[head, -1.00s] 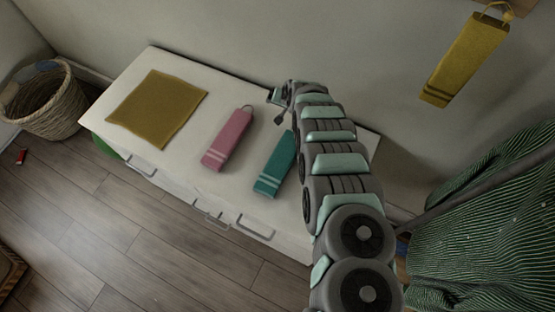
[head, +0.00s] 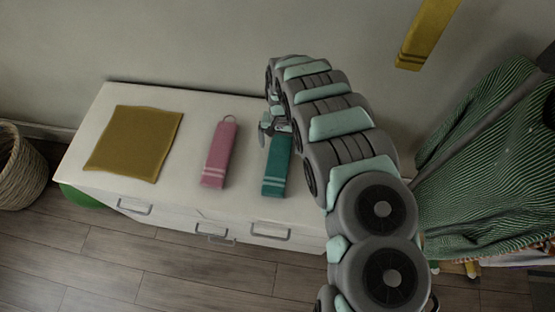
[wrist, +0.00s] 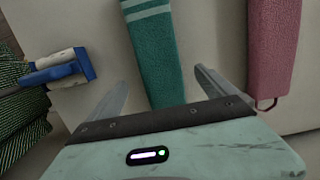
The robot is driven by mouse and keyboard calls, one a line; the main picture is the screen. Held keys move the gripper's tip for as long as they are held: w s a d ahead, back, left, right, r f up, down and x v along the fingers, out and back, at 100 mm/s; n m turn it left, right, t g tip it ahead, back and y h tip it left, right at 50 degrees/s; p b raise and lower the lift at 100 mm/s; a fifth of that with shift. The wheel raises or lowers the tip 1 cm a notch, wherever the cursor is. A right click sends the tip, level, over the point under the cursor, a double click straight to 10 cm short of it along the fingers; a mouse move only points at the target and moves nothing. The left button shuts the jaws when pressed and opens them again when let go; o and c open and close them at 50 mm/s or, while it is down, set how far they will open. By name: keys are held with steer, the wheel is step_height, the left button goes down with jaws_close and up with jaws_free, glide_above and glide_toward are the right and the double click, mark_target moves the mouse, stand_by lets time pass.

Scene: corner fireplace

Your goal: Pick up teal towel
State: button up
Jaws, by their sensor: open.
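The teal towel (head: 277,168) is folded into a long strip with pale stripes near its front end. It lies on the white cabinet top, right of the pink towel. My gripper (head: 270,128) is over the far end of the teal towel, partly hidden by my arm in the head view. In the wrist view the teal towel (wrist: 155,55) runs between the two open fingers of my gripper (wrist: 160,85). Nothing is held. Whether the fingers touch the cabinet top cannot be told.
A folded pink towel (head: 219,155) with a loop lies to the left, and a flat mustard cloth (head: 133,143) lies farther left on the white cabinet (head: 195,110). A blue-and-beige object (wrist: 62,70) shows left in the wrist view. A yellow towel (head: 428,35) hangs on the wall.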

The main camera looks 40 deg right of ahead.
mark_target(279, 154)
steer(key=shift+s+a+f, duration=0.1)
steer(key=shift+a+f, duration=0.1)
steer(key=shift+f, duration=1.3)
steer(key=shift+s+a+f, duration=0.1)
steer(key=shift+a+f, duration=0.05)
steer(key=shift+f, duration=1.3)
steer(key=shift+c, duration=0.4)
steer(key=c, duration=1.5)
steer(key=shift+r, duration=0.1)
steer(key=shift+c, duration=0.2)
